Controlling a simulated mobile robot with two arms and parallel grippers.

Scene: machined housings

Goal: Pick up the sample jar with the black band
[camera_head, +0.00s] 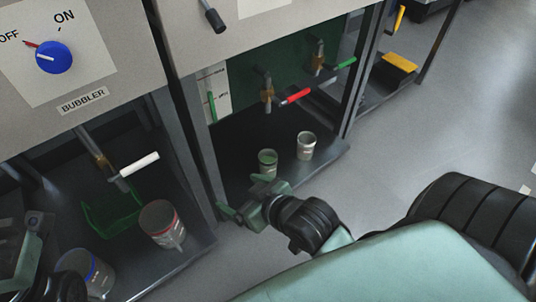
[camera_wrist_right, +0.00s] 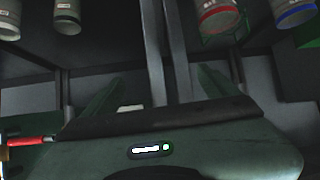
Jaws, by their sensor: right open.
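A pale jar (camera_head: 306,146) stands upright on the right shelf; its band looks dark but is too small to read. A jar with a green band (camera_head: 267,160) stands left of it. In the right wrist view, two pale jars are cut by the top left edge: the outer one (camera_wrist_right: 7,20) and the inner one (camera_wrist_right: 66,17); their band colours cannot be told. My right gripper (camera_head: 243,197) is open and empty, in front of and below the green-banded jar, apart from both jars. Its spread fingers show in the wrist view (camera_wrist_right: 158,95). My left gripper (camera_head: 30,238) is only partly visible.
A red-banded jar (camera_head: 162,224) and a blue-banded jar (camera_head: 86,272) stand on the left shelf. Upright posts (camera_head: 192,150) separate the bays. Red (camera_head: 296,96) and white (camera_head: 139,165) valve handles jut out above the shelves. The grey floor (camera_head: 400,145) is clear at right.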

